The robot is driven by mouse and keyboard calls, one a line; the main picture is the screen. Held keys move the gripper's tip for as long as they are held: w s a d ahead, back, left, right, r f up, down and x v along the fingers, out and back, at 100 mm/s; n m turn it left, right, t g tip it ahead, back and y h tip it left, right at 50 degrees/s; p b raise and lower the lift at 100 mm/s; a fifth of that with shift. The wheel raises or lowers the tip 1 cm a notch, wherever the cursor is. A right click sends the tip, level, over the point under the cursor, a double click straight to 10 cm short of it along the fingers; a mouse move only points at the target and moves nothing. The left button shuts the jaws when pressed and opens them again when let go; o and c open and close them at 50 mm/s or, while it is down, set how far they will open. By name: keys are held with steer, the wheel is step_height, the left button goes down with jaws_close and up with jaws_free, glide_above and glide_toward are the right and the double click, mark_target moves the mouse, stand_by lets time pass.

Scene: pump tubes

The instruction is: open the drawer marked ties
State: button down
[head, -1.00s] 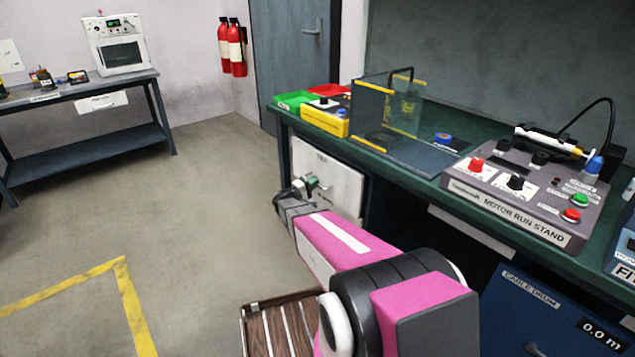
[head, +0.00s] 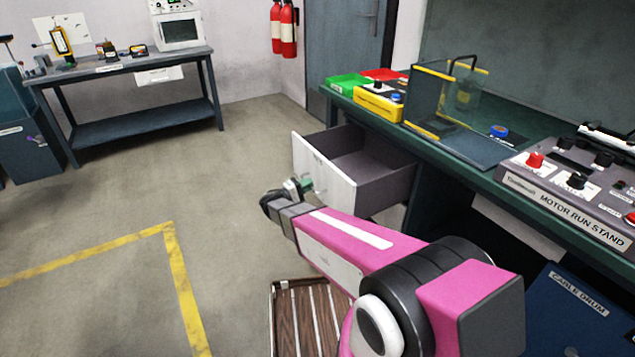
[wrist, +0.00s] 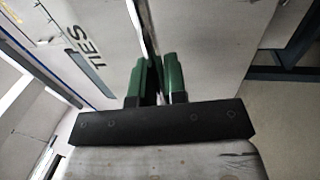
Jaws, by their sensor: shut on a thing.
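The drawer (head: 372,172) under the green bench stands pulled well out, its white front facing left and its grey inside showing empty. In the wrist view the drawer front (wrist: 205,40) carries the label TIES (wrist: 84,47). My gripper (head: 303,188) is at the drawer front; its green fingertips also show in the wrist view (wrist: 157,80). They are shut on the drawer's handle (wrist: 150,40), a thin dark bar running between them. Much of the handle is hidden by the fingers, and my arm covers the lower part of the drawer front in the head view.
The green bench (head: 430,150) holds a clear guard (head: 435,95), coloured bins and the motor run stand (head: 570,185). A blue cable drum cabinet (head: 575,310) stands below at right. Open floor lies left, with yellow tape lines (head: 90,257). A wooden slatted thing (head: 305,320) is below my arm.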

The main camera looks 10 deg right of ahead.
steer(key=shift+s+a, duration=0.2)
steer(key=shift+a, duration=0.45)
steer(key=c, duration=1.2)
jaws_free()
steer(key=v, duration=1)
steer(key=shift+s+a, duration=0.2)
steer(key=shift+a, duration=0.15)
steer(key=shift+a+f, duration=0.1)
